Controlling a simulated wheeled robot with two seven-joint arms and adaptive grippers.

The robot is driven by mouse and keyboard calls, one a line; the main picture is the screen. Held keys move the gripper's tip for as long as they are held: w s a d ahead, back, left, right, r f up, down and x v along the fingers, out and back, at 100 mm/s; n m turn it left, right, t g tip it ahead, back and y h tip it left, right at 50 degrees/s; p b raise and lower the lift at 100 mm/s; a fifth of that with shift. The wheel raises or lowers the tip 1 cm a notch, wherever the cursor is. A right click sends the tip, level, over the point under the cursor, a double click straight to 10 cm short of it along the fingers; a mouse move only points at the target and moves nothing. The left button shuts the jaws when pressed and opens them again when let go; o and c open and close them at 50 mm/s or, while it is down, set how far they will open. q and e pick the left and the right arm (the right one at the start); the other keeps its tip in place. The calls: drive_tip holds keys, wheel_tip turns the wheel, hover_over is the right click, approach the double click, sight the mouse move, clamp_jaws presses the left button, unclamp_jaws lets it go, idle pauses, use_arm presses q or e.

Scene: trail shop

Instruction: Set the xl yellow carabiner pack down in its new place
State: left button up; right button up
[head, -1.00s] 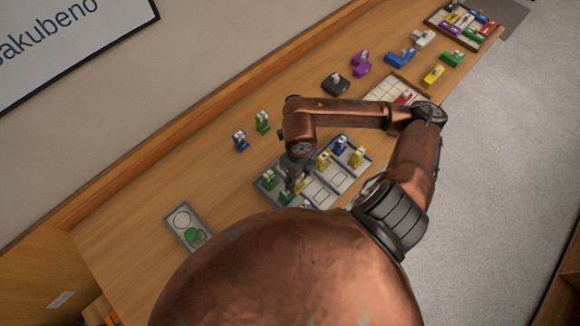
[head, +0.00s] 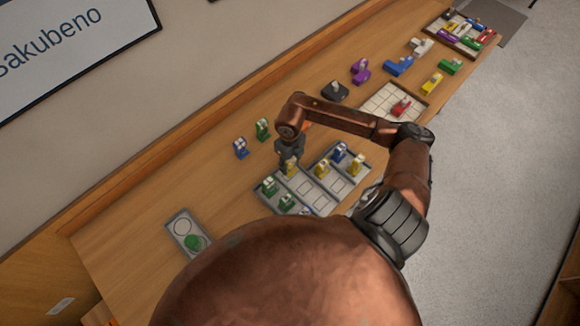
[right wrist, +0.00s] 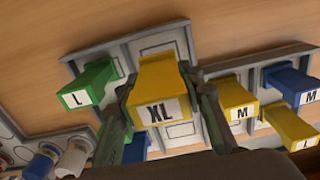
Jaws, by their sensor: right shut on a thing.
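The XL yellow carabiner pack (right wrist: 163,92) is between the fingers of my right gripper (right wrist: 163,112), with its XL label facing the wrist camera. In the head view my right gripper (head: 289,154) is shut on this yellow pack (head: 290,168), at the wall-side part of the grey divided tray (head: 318,200). Whether the pack touches the tray floor I cannot tell. A green L pack (right wrist: 87,84) stands to its left and a yellow M pack (right wrist: 237,99) to its right in the wrist view. My left gripper is not in view.
Green packs (head: 270,186) and a blue pack (head: 339,153) stand in the tray. Loose blue (head: 240,148) and green (head: 262,128) packs stand by the wall. A small circle-marked tray (head: 172,220) lies left. A gridded board (head: 377,101) lies beyond.

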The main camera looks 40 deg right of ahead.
sight(290, 168)
drive_tip(key=shift+w+f, duration=0.2)
drive_tip(key=shift+f, duration=0.05)
drive_tip(key=shift+d+f, duration=0.1)
drive_tip(key=shift+f, duration=1.45)
drive_tip(key=shift+f, duration=0.2)
drive_tip(key=o, duration=1.2)
drive_tip(key=shift+o, duration=0.2)
drive_tip(key=shift+r, duration=0.15)
wheel_tip(290, 168, up, 11)
drive_tip(key=shift+r, duration=0.6)
